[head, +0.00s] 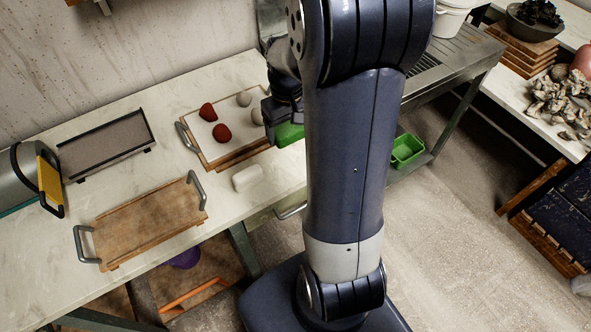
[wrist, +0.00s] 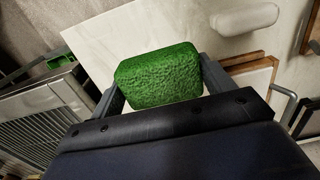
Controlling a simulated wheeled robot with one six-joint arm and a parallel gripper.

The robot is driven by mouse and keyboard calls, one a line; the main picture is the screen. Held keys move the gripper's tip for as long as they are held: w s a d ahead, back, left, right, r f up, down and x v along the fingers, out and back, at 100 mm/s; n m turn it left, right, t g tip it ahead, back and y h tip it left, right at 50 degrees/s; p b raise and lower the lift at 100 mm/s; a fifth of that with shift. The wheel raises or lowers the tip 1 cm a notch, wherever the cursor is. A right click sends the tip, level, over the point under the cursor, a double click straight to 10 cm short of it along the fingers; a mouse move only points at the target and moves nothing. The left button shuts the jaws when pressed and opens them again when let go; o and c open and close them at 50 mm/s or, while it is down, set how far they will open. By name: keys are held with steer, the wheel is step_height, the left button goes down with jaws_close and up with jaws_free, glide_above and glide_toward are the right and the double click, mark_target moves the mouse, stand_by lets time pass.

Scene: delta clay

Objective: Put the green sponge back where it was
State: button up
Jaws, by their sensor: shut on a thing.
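The green sponge (wrist: 158,76) is a rough-textured block between the two fingers of my gripper (wrist: 160,88) in the wrist view. My gripper is shut on it. In the head view the sponge (head: 289,134) shows below my gripper (head: 283,122), just right of a white tray with wooden edges, near the table's front edge. My arm hides part of the sponge and the table beyond it there. I cannot tell from these views whether the sponge touches the table.
The white tray (head: 209,146) holds red and pale lumps. A white block (head: 247,178) lies in front of it. An empty wooden tray (head: 143,226) and a dark rack (head: 107,146) stand left. A green container (head: 407,150) sits lower on the right. Bare tabletop (head: 225,205) lies around the block.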

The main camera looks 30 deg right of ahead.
mark_target(295, 129)
steer(key=shift+s+d, duration=0.45)
steer(key=shift+s+d+f, duration=0.1)
steer(key=shift+s+f, duration=0.1)
step_height(295, 129, down, 9)
steer(key=shift+f, duration=0.1)
steer(key=shift+b, duration=0.3)
steer(key=shift+f, duration=0.2)
steer(key=o, duration=1)
steer(key=shift+c, duration=0.2)
steer(key=shift+r, duration=0.1)
step_height(295, 129, up, 12)
steer(key=shift+r+p, duration=0.15)
steer(key=shift+p, duration=0.2)
